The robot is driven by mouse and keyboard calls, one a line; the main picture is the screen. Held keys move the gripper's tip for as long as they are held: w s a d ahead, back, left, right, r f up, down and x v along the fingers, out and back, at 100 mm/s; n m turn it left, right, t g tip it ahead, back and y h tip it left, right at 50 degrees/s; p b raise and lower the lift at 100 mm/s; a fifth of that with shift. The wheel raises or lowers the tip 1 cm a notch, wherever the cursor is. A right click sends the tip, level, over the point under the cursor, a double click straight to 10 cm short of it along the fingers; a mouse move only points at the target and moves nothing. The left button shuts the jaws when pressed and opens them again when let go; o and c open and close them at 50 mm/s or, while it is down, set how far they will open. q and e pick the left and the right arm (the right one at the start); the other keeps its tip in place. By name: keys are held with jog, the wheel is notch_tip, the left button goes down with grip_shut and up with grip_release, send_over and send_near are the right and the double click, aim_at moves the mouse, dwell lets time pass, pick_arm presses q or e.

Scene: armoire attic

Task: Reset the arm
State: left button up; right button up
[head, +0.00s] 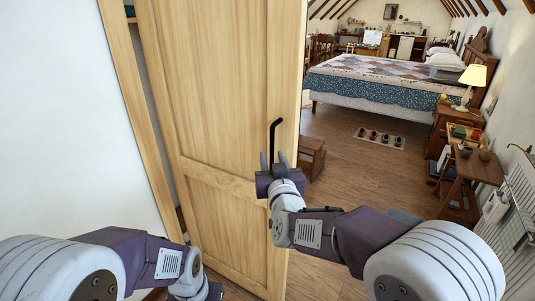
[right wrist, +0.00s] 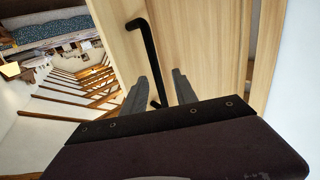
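My right gripper (head: 273,157) is in front of the wooden door (head: 225,100), by its black bar handle (head: 273,135). In the right wrist view its two grey fingers (right wrist: 160,78) are apart. The black handle (right wrist: 150,45) shows beyond and partly between them, and I see no grip on it. Whether a finger touches the handle, I cannot tell. My left arm (head: 130,258) comes in at the lower left and bends down. Only a dark edge of its hand shows at the bottom, and its fingers are hidden.
The door stands open beside a wooden frame (head: 135,110) and a white wall (head: 60,110). To the right lie a bed (head: 380,80), a lamp (head: 472,78), small wooden tables (head: 480,168) and a white radiator (head: 515,215).

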jog(key=w+d+r+m+h, duration=0.1)
jog(key=w+d+m+h, duration=0.15)
jog(key=d, duration=0.55)
jog(key=s+d+f+g+h, duration=0.2)
jog(key=s+d+f+g, duration=0.25)
jog(key=d+f, duration=0.6)
jog(key=s+d+f+g, duration=0.1)
jog(key=s+f+g, duration=0.5)
jog(key=s+f, duration=0.5)
jog(key=s+d+f+g, duration=0.2)
jog(key=s+f+g, duration=0.45)
jog(key=s, duration=0.75)
notch_tip(320, 180, up, 19)
jog(key=p, duration=1.9)
jog(key=shift+s+a+f+t+y, duration=0.15)
jog(key=shift+s+t+y, duration=0.2)
jog(key=shift+y, duration=0.1)
